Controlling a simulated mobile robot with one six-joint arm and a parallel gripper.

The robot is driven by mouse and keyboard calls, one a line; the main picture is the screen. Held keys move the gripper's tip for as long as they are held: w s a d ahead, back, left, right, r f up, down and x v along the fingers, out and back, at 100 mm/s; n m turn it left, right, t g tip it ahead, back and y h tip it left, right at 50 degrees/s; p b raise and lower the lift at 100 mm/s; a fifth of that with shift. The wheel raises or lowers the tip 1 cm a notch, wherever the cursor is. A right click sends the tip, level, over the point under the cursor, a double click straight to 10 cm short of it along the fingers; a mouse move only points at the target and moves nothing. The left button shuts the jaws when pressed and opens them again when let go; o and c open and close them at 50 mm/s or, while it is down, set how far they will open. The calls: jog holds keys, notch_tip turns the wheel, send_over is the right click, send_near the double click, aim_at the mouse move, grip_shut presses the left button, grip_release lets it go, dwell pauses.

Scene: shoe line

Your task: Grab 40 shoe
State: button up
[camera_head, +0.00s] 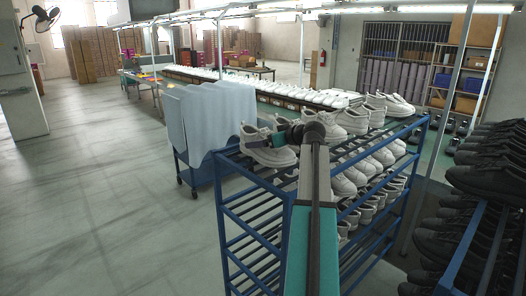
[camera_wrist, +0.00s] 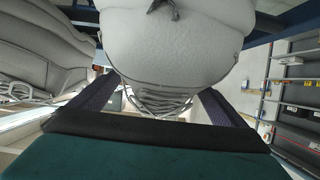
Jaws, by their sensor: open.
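A white shoe (camera_head: 265,150) stands at the near left end of the top shelf of a blue rack (camera_head: 262,180). My gripper (camera_head: 285,127) is at this shoe, with the arm reaching up from the bottom of the head view. In the wrist view, a white shoe (camera_wrist: 180,45) fills the upper middle, and my gripper (camera_wrist: 155,95) is open with one dark finger on each side of its laced part. I cannot tell whether the fingers touch it. Another white shoe (camera_wrist: 40,55) lies to the left in the wrist view. My arm hides part of the rack and its shoes.
More white shoes (camera_head: 352,121) stand close by on the rack's top and lower shelves. Black shoes (camera_head: 492,180) fill a rack at the right. A cart with pale blue sheets (camera_head: 215,115) stands behind the rack. The floor (camera_head: 90,200) at the left is clear.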

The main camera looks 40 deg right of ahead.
aim_at(267, 132)
jog(key=shift+c, duration=0.4)
jog(key=c, duration=1.3)
jog(key=shift+r, duration=0.25)
jog(key=shift+r+b, duration=0.95)
jog(key=shift+r, duration=0.45)
jog(key=shift+s+a+r+b, duration=0.3)
jog(key=shift+s+a+b, duration=0.5)
jog(key=shift+s+a, duration=1.1)
jog(key=shift+s+a+r+b, duration=0.3)
jog(key=shift+s+a+b, duration=0.45)
jog(key=shift+s+a, duration=1.1)
jog(key=shift+s+a+r+b, duration=0.3)
jog(key=shift+s+a+b, duration=0.65)
jog(key=shift+s, duration=1.7)
jog(key=shift+a, duration=0.15)
